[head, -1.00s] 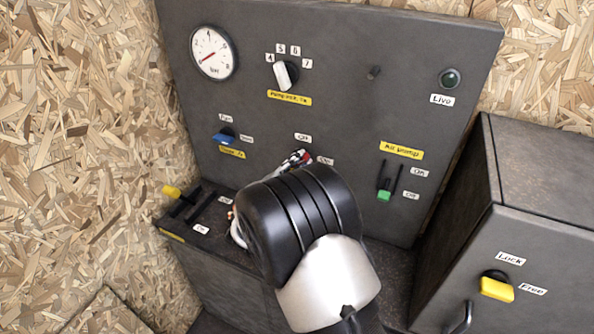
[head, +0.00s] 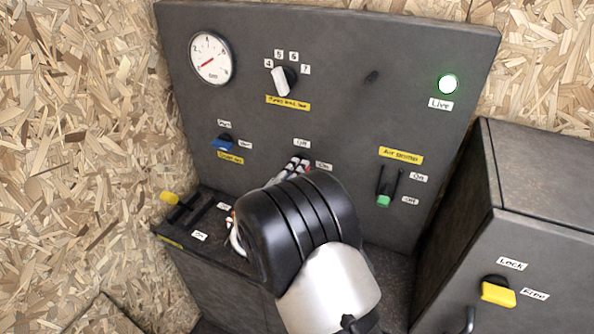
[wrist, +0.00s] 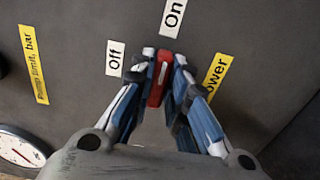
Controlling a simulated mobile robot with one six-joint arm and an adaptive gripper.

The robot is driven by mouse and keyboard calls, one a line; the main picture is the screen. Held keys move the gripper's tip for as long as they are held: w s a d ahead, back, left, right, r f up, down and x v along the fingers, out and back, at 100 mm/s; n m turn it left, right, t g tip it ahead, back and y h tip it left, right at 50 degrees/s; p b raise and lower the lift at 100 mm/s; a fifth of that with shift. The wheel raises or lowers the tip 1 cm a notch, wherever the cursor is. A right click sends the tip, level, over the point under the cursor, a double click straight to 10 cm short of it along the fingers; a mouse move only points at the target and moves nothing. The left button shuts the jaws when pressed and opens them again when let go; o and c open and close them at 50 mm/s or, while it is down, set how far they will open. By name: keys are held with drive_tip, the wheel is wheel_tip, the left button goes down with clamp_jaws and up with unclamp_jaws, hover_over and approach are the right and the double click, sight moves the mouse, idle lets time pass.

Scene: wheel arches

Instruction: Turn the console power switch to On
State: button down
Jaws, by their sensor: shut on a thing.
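The red power switch (wrist: 158,84) is between my fingertips in the wrist view, its handle pointing up toward the "On" label (wrist: 173,17). The "Off" label (wrist: 115,58) is to its left, and part of a yellow "Power" label (wrist: 217,73) shows at right behind a finger. My gripper (wrist: 165,68) is shut on the switch handle. In the head view my gripper (head: 299,163) reaches the console panel (head: 345,130) by the "Off" and "On" labels; my wrist hides most of the switch. The green "Live" lamp (head: 448,84) glows brightly.
A pump limit knob (head: 284,79) and gauge (head: 211,57) sit higher on the panel. A blue-handled switch (head: 223,143) is to the left, a green-tipped air pump slider (head: 384,200) to the right. A cabinet with a yellow latch (head: 497,291) stands at right.

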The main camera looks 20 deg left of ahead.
idle(0.5)
drive_tip(key=c, duration=1.6)
unclamp_jaws()
drive_tip(key=shift+o, duration=0.2)
drive_tip(key=s, duration=1.2)
drive_tip(key=shift+a, duration=0.45)
